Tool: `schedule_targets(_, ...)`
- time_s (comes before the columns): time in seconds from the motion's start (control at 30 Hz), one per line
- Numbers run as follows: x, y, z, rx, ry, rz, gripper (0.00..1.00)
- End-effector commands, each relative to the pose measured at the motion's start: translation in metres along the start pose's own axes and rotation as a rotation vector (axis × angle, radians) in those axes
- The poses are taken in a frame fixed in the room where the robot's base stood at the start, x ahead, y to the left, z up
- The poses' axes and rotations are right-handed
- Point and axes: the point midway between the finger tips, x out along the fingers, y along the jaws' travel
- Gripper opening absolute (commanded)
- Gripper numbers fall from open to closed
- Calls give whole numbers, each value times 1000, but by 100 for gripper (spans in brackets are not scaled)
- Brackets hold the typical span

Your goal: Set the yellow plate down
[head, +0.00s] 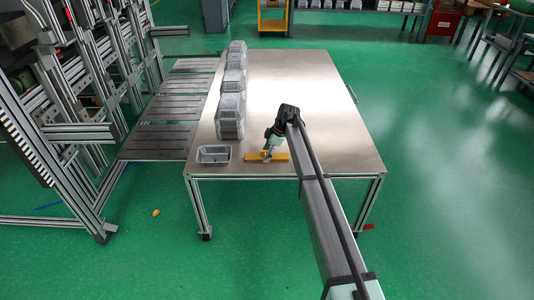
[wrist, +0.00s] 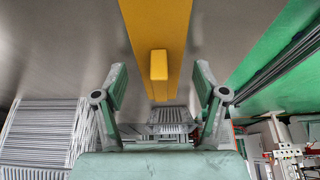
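The yellow plate (head: 254,157) lies flat on the metal table near its front edge, just right of a single foil tray. In the wrist view the yellow plate (wrist: 160,22) is a long strip with a raised yellow block (wrist: 158,65) on it. My gripper (head: 269,147) is above the plate in the head view. In the wrist view my gripper (wrist: 160,85) has its two fingers spread wide, one on each side of the block with clear gaps. Nothing is held between them. The gripper partly hides the plate in the head view.
A single foil tray (head: 214,154) sits at the table's front left corner. Stacks of foil trays (head: 230,115) stand in a row behind it along the left side. The metal table (head: 310,90) is bare in the middle and right. Grey slatted panels (head: 160,141) adjoin its left edge.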

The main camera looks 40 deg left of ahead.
Motion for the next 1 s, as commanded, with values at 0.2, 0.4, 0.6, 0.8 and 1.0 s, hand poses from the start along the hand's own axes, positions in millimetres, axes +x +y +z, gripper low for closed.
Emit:
schedule_targets(0.2, -2, 0, -1, 0, 0, 0, 71)
schedule_targets(0.4, -20, 0, -2, 0, 0, 2, 71)
schedule_targets(0.6, -58, 0, -1, 0, 0, 3, 71)
schedule_targets(0.8, -95, 0, -2, 0, 0, 2, 71)
schedule_targets(1.0, -117, 0, -1, 0, 0, 1, 71)
